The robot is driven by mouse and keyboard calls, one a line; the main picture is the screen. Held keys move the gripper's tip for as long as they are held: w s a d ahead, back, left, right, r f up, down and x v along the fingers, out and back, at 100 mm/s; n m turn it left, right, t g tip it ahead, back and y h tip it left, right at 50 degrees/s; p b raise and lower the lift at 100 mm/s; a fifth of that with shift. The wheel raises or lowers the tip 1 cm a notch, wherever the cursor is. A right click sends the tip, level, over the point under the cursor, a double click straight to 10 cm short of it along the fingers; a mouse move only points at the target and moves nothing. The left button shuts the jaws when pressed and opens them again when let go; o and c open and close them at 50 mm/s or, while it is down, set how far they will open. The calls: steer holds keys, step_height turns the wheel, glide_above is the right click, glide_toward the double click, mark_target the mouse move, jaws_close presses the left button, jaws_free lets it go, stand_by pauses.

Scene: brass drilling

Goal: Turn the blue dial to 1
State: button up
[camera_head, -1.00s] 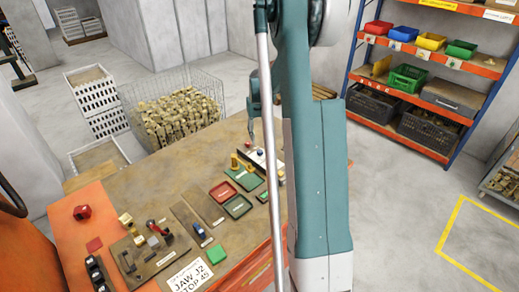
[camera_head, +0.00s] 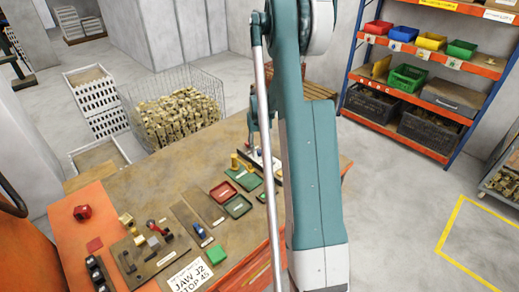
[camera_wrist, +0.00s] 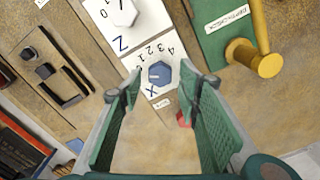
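The blue dial (camera_wrist: 160,74) is a faceted knob on a white plate (camera_wrist: 160,92) marked X, with the numbers 0 to 4 around its upper side. A pale mark shows on its face, but I cannot tell which number it points to. My gripper (camera_wrist: 162,77) is open, with one green finger on each side of the dial in the wrist view. A gap seems to show on both sides; I cannot tell its height above the dial. In the head view, my gripper (camera_head: 263,118) is over the bench's far right, and my arm hides much of the plate.
A white knob (camera_wrist: 124,13) marked Z sits beyond the dial. A brass post (camera_wrist: 262,60) stands by a green plate (camera_wrist: 215,28) at right, and a small red part (camera_wrist: 184,120) lies nearer. Red and green trays (camera_head: 222,191) lie on the bench (camera_head: 130,190).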

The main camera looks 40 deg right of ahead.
steer(key=c, duration=0.9)
steer(key=shift+f+m, duration=0.1)
steer(key=shift+m, duration=0.2)
steer(key=shift+f+m+b, duration=0.1)
steer(key=shift+m+b, duration=1)
steer(key=shift+b, duration=0.05)
steer(key=shift+s+d+m+b, duration=0.1)
steer(key=shift+m+b, duration=0.7)
steer(key=shift+m, duration=0.7)
steer(key=o, duration=0.9)
